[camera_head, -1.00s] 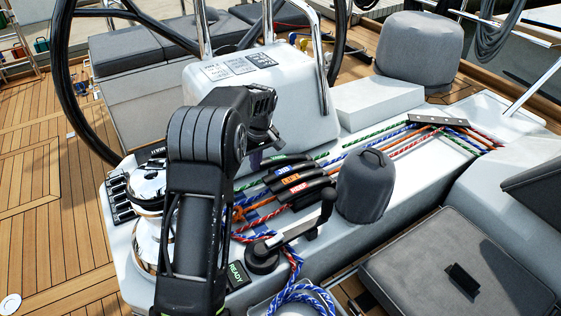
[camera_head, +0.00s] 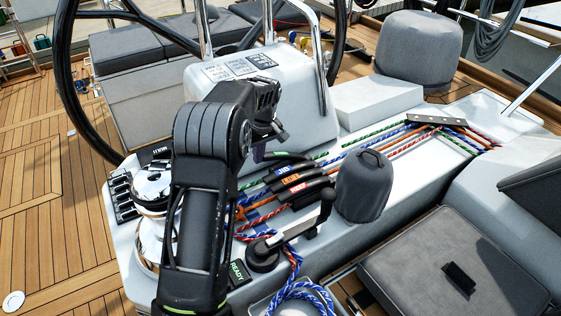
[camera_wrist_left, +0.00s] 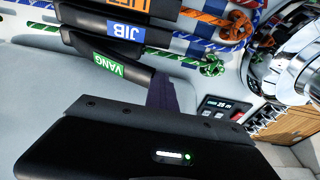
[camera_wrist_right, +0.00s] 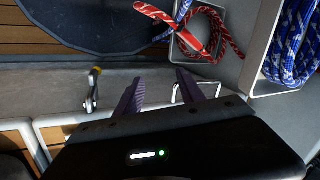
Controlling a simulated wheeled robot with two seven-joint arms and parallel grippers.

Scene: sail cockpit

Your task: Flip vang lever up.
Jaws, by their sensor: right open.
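The vang lever (camera_head: 292,155) is the black lever at the back of the clutch row. Its green VANG label (camera_wrist_left: 108,63) faces the left wrist camera. The lever appears tilted up a little from the JIB lever (camera_wrist_left: 125,32); how far I cannot tell. My left gripper (camera_head: 258,154) is at the lever's free end. In the left wrist view its purple fingers (camera_wrist_left: 166,94) are together, beside the lever tip; whether they touch it is unclear. My right gripper (camera_wrist_right: 160,92) is open and empty, and is outside the head view.
The orange-labelled and red-labelled levers (camera_head: 297,188) lie beside the JIB lever. A chrome winch (camera_head: 153,187) stands left, a covered winch (camera_head: 364,187) right. A winch handle (camera_head: 300,225) lies in front. The steering wheel (camera_head: 75,90) rises behind. A rope bin (camera_wrist_right: 200,60) is near my right gripper.

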